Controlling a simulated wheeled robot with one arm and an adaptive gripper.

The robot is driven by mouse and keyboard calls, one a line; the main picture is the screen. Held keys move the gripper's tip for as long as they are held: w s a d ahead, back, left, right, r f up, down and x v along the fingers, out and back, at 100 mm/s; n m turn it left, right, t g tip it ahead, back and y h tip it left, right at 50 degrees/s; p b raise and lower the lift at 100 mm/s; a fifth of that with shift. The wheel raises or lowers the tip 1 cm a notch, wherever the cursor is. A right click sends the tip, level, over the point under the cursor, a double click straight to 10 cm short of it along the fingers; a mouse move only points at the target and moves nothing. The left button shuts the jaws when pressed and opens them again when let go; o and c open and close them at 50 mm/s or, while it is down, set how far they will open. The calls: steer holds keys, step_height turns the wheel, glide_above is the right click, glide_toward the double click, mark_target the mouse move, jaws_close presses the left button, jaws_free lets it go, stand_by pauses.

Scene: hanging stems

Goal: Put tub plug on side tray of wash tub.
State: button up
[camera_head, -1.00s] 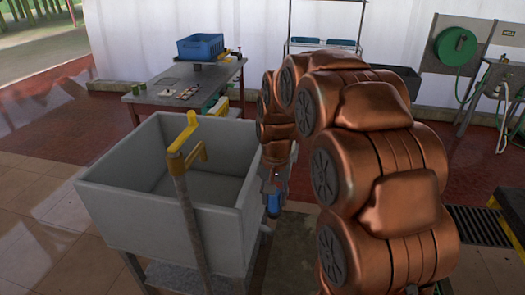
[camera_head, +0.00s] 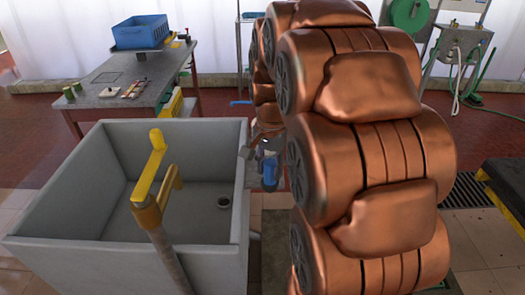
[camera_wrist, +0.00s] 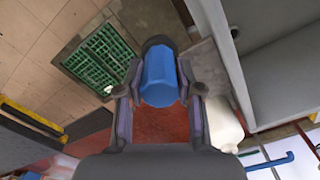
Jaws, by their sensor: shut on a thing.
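The tub plug, a blue body with a dark end, is between the fingers of my gripper (camera_wrist: 158,82) in the wrist view (camera_wrist: 159,78). My gripper is shut on it. In the head view the blue plug (camera_head: 270,173) shows just right of the wash tub (camera_head: 80,262), outside its wall; my arm hides most of the gripper there. The grey side tray (camera_wrist: 208,62) lies beside the plug's dark end in the wrist view, next to the tub wall (camera_wrist: 275,85). I cannot tell whether plug and tray touch.
A yellow-handled tap (camera_head: 152,190) rises at the tub's front. A dark round drain (camera_head: 224,202) shows in the tub floor. A table (camera_head: 105,98) with a blue crate (camera_head: 140,33) stands behind. A green floor grate (camera_wrist: 98,58) and a pale rounded thing (camera_wrist: 224,124) show in the wrist view.

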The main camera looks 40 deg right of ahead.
steer(key=shift+w+d+f+p, duration=0.7)
steer(key=shift+w+d, duration=0.35)
steer(key=shift+w, duration=0.65)
steer(key=shift+w+d+f+p, duration=0.6)
steer(key=shift+w+d+f, duration=0.35)
steer(key=shift+w, duration=0.7)
steer(key=shift+w+d+f+p, duration=0.65)
steer(key=shift+w+d, duration=0.5)
steer(key=shift+w, duration=0.55)
steer(key=shift+f, duration=0.1)
steer(key=o, duration=1.1)
